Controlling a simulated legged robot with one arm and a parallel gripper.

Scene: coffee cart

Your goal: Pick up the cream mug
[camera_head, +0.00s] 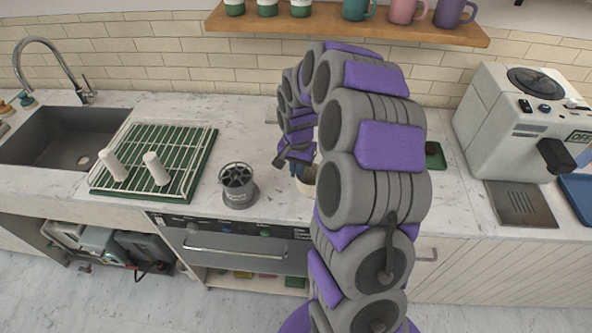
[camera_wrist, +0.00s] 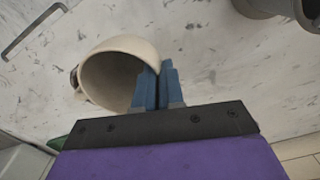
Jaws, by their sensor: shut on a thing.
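The cream mug (camera_wrist: 113,77) shows in the wrist view, tilted so that its open mouth faces the camera. My gripper (camera_wrist: 160,75) has blue fingers closed together on the right part of the mug's rim. The mug's handle is partly seen at its left side. In the head view, my gripper (camera_head: 297,168) is at the counter's front part, and only a sliver of the cream mug (camera_head: 305,185) shows, mostly hidden behind my arm. I cannot tell whether the mug touches the counter.
A grey cup-like container with a dark segmented top (camera_head: 238,186) stands left of my gripper. A green drying rack (camera_head: 200,165) holds two white items. A coffee machine (camera_head: 500,120) stands at the right. A wooden shelf (camera_head: 330,25) with mugs hangs above.

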